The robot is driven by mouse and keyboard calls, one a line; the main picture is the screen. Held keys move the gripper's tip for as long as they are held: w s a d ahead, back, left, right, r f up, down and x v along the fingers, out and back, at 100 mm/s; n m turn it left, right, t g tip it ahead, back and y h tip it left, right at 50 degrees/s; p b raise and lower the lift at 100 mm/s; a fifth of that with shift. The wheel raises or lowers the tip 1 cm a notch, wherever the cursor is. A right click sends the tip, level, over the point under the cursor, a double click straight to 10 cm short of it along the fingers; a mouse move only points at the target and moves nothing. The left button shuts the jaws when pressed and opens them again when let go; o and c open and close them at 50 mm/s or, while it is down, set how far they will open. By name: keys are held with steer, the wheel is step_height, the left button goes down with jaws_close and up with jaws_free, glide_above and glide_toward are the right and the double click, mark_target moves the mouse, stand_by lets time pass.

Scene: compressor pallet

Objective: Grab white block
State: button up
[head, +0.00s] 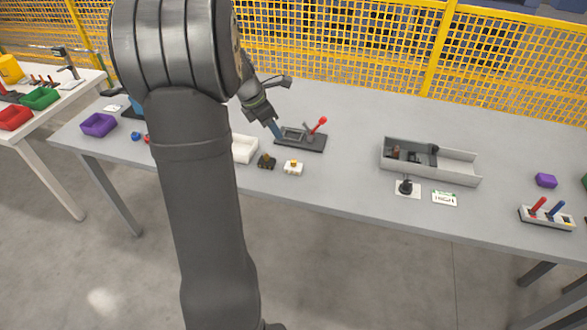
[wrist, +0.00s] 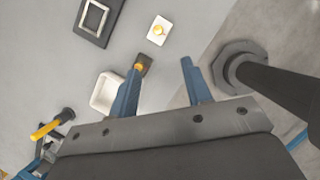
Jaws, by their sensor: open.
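The white block (head: 292,170), with a yellow knob on top, sits on the grey table near its front edge. In the wrist view the white block (wrist: 153,37) lies ahead of the fingertips, upper centre, apart from both. My gripper (head: 277,130) is above the table behind the block and to its left. In the wrist view my gripper (wrist: 163,66) is open, with bare table between its two blue fingers. A black block (head: 265,164) with a yellow knob stands just left of the white one. In the wrist view the left finger partly covers it.
A white tray (head: 246,152) lies left of the black block, partly behind my arm. A dark fixture (head: 313,144) with a red-knobbed lever stands behind the blocks. A grey divided bin (head: 455,174) is to the right. The table between the white block and the bin is clear.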

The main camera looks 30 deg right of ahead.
glide_above(293, 161)
steer(key=a, duration=0.2)
step_height(293, 161, down, 11)
steer(key=shift+a+x, duration=0.1)
steer(key=shift+x, duration=1.3)
steer(key=shift+a+x, duration=0.15)
steer(key=shift+x, duration=1.2)
steer(key=shift+f, duration=0.1)
jaws_close()
